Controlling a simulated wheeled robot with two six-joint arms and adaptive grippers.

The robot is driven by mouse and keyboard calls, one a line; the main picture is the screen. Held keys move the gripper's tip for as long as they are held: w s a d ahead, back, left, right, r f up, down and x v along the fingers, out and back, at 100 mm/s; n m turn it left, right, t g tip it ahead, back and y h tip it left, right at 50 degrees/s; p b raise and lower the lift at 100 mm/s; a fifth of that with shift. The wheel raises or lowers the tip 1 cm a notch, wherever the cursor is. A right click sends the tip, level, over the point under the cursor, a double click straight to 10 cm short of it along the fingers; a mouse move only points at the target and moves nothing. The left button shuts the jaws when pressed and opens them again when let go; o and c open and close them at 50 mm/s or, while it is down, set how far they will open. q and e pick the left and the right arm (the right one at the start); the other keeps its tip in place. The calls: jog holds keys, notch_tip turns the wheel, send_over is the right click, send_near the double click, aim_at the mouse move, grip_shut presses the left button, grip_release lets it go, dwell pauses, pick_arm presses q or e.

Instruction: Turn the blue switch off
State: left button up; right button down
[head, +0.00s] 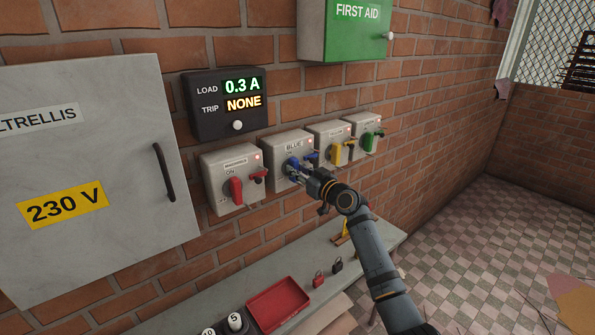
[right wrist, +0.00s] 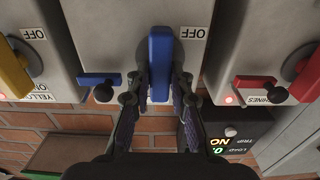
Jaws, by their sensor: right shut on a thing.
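The blue switch (head: 291,163) is a handle on the front of a grey wall box (head: 275,144) labelled BLUE. In the right wrist view the blue handle (right wrist: 160,60) runs up and down the picture, beside an OFF label. My right gripper (head: 304,173) is at this box. Its two fingers (right wrist: 158,88) are closed around the near part of the handle, one on each side. A small blue lever with a dark knob (right wrist: 100,88) is beside it on the same box. My left gripper is not in view.
Neighbouring boxes carry a red handle (head: 236,190), a yellow handle (head: 335,153) and a green handle (head: 368,141). A display (head: 225,105) reads 0.3 A and NONE. A shelf below holds a red tray (head: 278,304) and small padlocks (head: 318,280). The floor at right is mostly open.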

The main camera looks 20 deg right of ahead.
jog(key=m, duration=0.8)
jog(key=shift+d+f+m, duration=0.1)
jog(key=shift+d+m, duration=0.15)
jog(key=shift+m, duration=0.05)
jog(key=shift+w+d+f+m+p, duration=0.15)
jog(key=shift+m+p, duration=0.65)
jog(key=shift+m, duration=1.55)
jog(key=shift+s+a+f+m+p, duration=0.15)
jog(key=shift+m+p, duration=0.6)
jog(key=shift+m, duration=1.6)
jog(key=shift+w+d, duration=0.1)
jog(key=c, duration=1.2)
grip_release()
